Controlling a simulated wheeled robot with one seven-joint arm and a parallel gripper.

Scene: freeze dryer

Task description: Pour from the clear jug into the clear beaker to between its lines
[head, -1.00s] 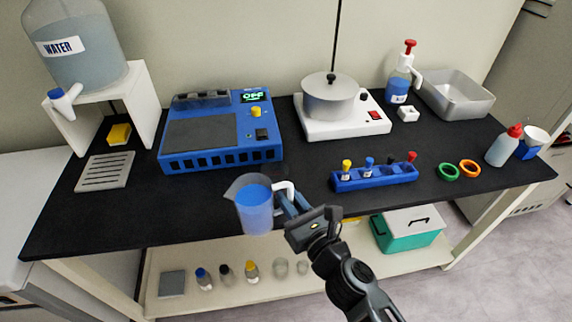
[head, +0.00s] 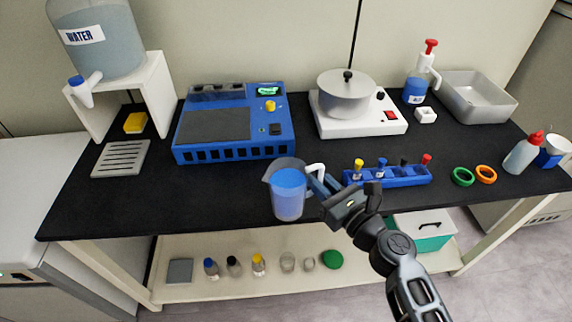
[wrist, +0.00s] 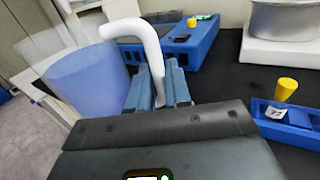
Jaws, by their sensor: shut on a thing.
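The clear jug (head: 288,193) holds blue liquid and has a white handle (head: 317,172). It is roughly upright, held over the front part of the black bench top. In the wrist view the jug (wrist: 88,82) is at the left, with its curved white handle (wrist: 135,32) between the fingers. My gripper (head: 324,187) is shut on that handle; its blue fingers also show in the wrist view (wrist: 160,88). Two small clear vessels (head: 287,261) and (head: 309,263) stand on the lower shelf. I cannot tell whether either is the clear beaker, and no lines are readable.
A blue machine (head: 234,125) stands behind the jug. A blue rack (head: 400,176) with coloured-top vials is right of it. A hotplate (head: 360,122) bears a pot (head: 346,95). A water tank (head: 97,40) is at the left. The bench top (head: 150,200) is clear at front left.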

